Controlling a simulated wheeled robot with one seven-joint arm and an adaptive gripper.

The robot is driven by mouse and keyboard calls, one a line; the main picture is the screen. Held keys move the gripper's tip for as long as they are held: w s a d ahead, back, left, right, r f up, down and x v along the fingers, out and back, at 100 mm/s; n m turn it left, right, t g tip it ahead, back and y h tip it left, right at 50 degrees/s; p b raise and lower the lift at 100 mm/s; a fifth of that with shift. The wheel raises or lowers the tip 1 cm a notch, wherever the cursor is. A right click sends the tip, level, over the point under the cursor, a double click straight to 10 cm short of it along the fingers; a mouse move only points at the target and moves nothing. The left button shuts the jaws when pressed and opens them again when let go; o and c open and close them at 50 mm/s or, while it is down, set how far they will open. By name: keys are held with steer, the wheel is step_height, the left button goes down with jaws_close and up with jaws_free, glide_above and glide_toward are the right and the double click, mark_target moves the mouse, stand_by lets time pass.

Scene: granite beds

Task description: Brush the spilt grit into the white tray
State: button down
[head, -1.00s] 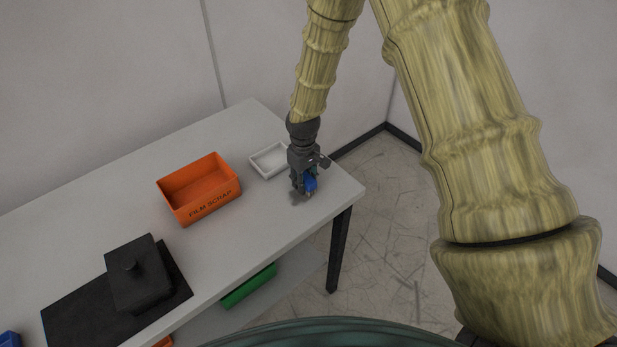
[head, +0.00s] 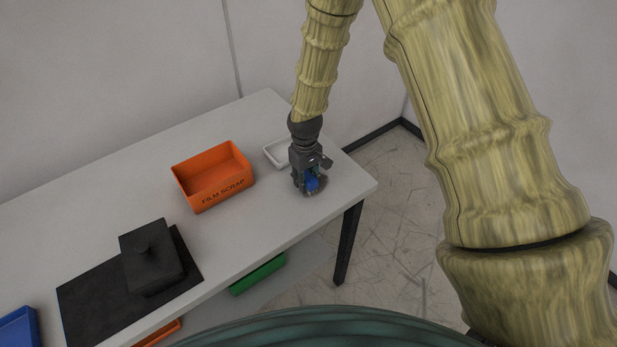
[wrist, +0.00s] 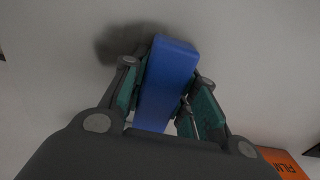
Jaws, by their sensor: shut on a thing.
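My gripper (head: 310,184) is shut on a blue block-like thing, probably the brush's handle (wrist: 168,85), low over the right end of the table. The blue thing stands between the green-padded fingers in the wrist view; its bristles are not visible. The white tray (head: 270,157) lies just behind and left of my gripper, which partly hides it in the head view. A dark patch (wrist: 122,42) lies on the grey surface beside the blue thing in the wrist view. I cannot tell whether it is grit or shadow.
An orange bin marked FILM SCRAP (head: 224,191) stands left of the tray. A black lidded box (head: 152,265) sits on a black mat (head: 93,305) farther left. A blue container (head: 20,328) is at lower left. A green bin (head: 257,275) is below the tabletop (head: 300,220).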

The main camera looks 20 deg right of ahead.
mark_target(324, 175)
steer(key=shift+s+a, duration=0.3)
steer(key=shift+a, duration=0.4)
steer(key=shift+s+a, duration=0.25)
steer(key=shift+a, duration=0.45)
steer(key=shift+w+d+r+p, duration=0.1)
steer(key=shift+w+d+p, duration=0.15)
steer(key=shift+d, duration=0.55)
steer(key=shift+w+d+p, duration=0.15)
steer(key=shift+w+d, duration=0.2)
steer(key=shift+d, duration=0.45)
steer(key=shift+w+d, duration=0.3)
steer(key=shift+d, duration=0.5)
steer(key=shift+w+d, duration=0.25)
steer(key=shift+d, duration=0.5)
